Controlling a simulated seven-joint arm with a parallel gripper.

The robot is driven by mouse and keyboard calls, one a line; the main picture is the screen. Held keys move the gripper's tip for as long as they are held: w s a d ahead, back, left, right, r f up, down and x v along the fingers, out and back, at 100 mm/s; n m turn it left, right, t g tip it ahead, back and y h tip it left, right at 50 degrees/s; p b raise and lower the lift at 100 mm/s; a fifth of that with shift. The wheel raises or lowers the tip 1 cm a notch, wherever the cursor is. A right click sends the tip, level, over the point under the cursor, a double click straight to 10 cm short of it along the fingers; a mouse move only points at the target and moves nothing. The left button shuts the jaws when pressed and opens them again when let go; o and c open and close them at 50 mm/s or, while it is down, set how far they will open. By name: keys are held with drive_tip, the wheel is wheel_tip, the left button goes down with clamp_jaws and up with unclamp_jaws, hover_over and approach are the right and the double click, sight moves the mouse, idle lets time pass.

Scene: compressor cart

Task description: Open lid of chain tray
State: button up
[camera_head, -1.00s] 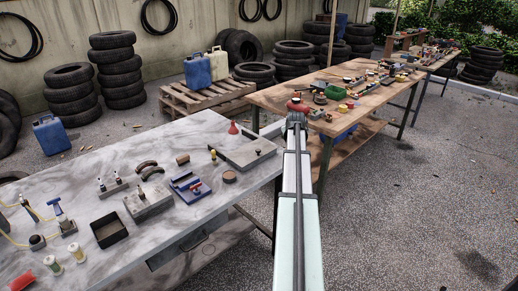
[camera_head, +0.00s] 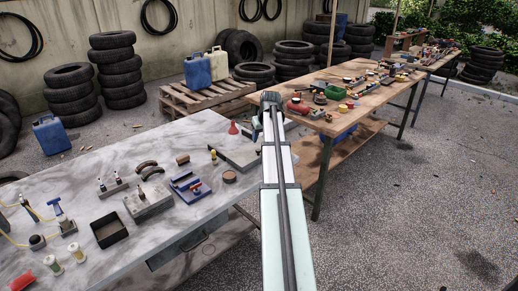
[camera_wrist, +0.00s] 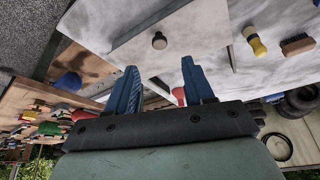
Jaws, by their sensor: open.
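The chain tray has a flat grey lid (camera_head: 232,148) and lies on the grey table at its far right corner. My arm covers its right part in the head view. In the wrist view the lid (camera_wrist: 150,30) shows a dark round knob (camera_wrist: 158,40), and the lid looks closed. My gripper (camera_wrist: 158,72) has two blue fingers, spread apart with nothing between them. The knob appears beyond the fingertips, apart from them. The fingers are mostly hidden behind my arm in the head view.
A red funnel (camera_head: 233,128) stands beside the tray. A yellow-handled tool (camera_head: 213,156) and a brown brush (camera_head: 183,159) lie to its left. A blue vise-like block (camera_head: 188,185) is nearer. The wooden table (camera_head: 360,85) stands behind on the right.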

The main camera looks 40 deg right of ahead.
sight(258, 150)
drive_tip(key=x, duration=0.8)
drive_tip(key=shift+w+d+f, duration=0.1)
drive_tip(key=shift+w+f, duration=0.1)
drive_tip(key=shift+f, duration=0.05)
clamp_jaws()
idle(0.5)
